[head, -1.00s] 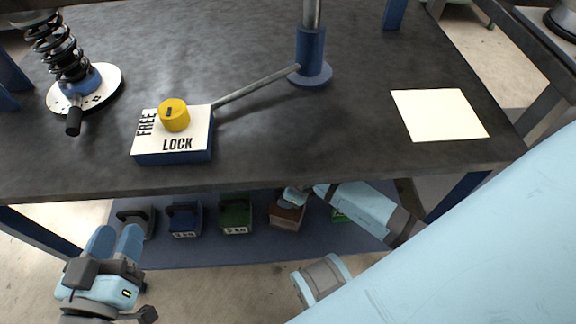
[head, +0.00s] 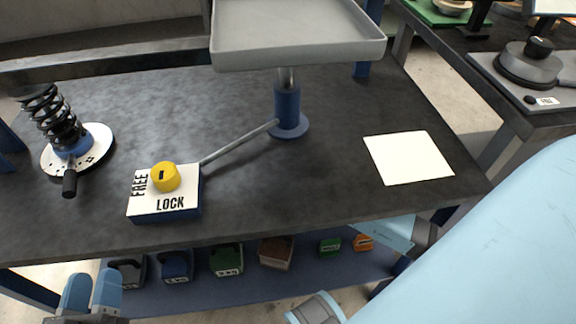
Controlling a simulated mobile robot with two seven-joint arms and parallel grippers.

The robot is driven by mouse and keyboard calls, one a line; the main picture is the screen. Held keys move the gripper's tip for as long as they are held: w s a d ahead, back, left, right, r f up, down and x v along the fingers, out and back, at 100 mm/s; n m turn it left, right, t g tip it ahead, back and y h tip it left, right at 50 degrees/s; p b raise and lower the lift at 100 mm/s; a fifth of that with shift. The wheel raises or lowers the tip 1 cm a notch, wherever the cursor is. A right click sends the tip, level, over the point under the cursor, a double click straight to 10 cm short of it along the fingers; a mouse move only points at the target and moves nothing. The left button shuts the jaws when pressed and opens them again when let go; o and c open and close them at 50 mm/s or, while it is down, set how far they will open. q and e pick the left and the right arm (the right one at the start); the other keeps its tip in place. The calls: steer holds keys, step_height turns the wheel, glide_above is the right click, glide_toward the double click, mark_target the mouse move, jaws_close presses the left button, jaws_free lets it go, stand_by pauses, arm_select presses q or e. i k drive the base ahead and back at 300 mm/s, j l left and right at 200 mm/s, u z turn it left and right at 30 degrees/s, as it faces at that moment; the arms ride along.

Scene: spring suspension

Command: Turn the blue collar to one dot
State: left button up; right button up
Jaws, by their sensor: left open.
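The blue collar (head: 72,146) sits at the foot of a black coil spring (head: 48,114) at the table's left. Around it is a white round plate (head: 95,150) with black dot marks. A lever with a black grip (head: 69,184) sticks out from the collar towards the front. Which dots it points at is too small to tell. My left gripper (head: 90,292) is open and empty, low at the bottom left, in front of the table edge and apart from the collar. The fingers of my right gripper are not visible; only parts of my right arm show at the lower right.
A yellow knob (head: 165,177) sits on a block marked FREE and LOCK (head: 182,203). A rod links it to a blue post (head: 288,108) under a grey tray (head: 297,45). A white sheet (head: 408,158) lies at right. Several weights stand on the lower shelf (head: 200,292).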

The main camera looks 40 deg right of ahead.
mark_target(81, 146)
steer(key=k, duration=1)
